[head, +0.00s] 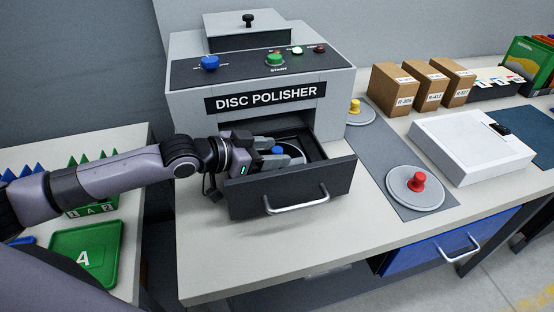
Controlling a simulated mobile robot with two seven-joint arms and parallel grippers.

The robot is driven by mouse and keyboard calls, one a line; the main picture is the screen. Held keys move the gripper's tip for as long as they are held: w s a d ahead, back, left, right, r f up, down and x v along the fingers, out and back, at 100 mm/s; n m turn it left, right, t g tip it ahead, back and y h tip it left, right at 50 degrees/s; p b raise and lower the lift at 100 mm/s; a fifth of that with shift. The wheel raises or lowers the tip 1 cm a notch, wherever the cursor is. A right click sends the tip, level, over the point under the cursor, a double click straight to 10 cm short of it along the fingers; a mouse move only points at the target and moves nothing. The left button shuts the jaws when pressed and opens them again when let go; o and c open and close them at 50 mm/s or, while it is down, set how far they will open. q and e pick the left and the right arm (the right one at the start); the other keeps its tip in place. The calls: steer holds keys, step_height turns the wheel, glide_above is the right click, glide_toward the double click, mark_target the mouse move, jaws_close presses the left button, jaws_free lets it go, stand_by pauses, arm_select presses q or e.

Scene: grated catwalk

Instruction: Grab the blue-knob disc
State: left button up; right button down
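The blue-knob disc (296,153) lies in the open drawer (292,191) of the disc polisher (262,99). It is a pale round disc, partly hidden by my gripper. Its blue knob (278,150) shows between the fingers of my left gripper (279,151). The gripper reaches into the drawer from the left, one finger on the far side of the knob and one on the near side. I cannot tell whether the fingers press on the knob or stand a little apart from it. My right gripper is not in view.
A yellow-knob disc (358,115) and a red-knob disc (416,199) lie on a grey mat at right. A white case (471,144) and brown boxes (394,90) stand beyond. A green tray (87,258) is at left. The bench front is clear.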

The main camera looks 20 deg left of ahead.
arm_select(q)
jaws_close()
step_height(320, 180, up, 20)
steer(key=p, duration=0.1)
stand_by(0.6)
